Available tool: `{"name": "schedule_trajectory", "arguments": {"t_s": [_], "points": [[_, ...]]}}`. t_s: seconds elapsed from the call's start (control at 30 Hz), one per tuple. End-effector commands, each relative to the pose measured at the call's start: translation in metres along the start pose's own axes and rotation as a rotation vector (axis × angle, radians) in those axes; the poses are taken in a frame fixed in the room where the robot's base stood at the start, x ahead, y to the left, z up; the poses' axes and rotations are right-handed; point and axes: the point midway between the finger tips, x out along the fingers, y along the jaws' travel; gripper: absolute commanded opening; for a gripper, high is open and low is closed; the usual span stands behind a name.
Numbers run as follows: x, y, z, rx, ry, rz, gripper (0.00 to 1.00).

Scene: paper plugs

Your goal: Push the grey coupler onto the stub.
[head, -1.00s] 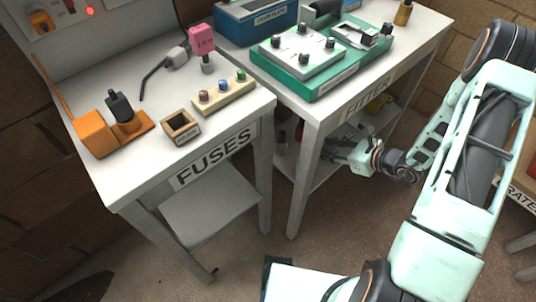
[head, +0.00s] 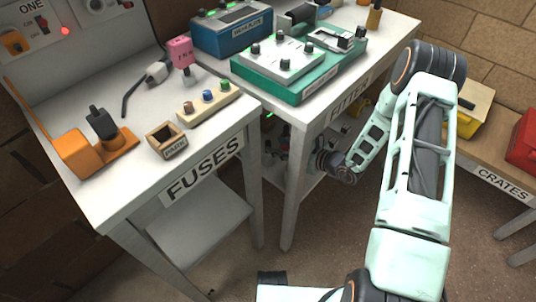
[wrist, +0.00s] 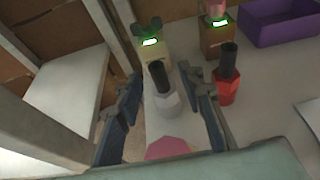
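A light grey piece with a dark upright top (wrist: 168,100), which looks like the grey coupler, stands between my fingers in the wrist view. My gripper (wrist: 162,80) is open, with a visible gap on each side of the piece. Beyond it is a cream block (wrist: 152,50) with a green light and a dark green winged part. I cannot tell for sure which part is the stub. In the head view my wrist (head: 335,165) reaches beneath the FITTER table; the gripper itself is hidden there.
In the wrist view a red piece with a dark top (wrist: 227,88), a brown block with a green light (wrist: 217,42) and a purple tray (wrist: 278,22) stand to the right. A pink shape (wrist: 168,148) lies low between the fingers. The FITTER table (head: 388,45) overhangs my wrist.

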Motion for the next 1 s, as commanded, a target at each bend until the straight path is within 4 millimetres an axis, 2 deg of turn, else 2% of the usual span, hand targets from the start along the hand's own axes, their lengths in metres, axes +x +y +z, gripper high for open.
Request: {"name": "schedule_trajectory", "arguments": {"t_s": [0.3,0.57,0.9,1.0], "points": [[0.044,0.005,0.004,-0.002,-0.001,0.002,0.35],[0.048,0.004,0.006,-0.001,0.0,0.0,0.35],[0.048,0.004,0.005,-0.001,0.0,0.0,0.0],[0.048,0.004,0.005,-0.001,0.0,0.0,0.0]]}}
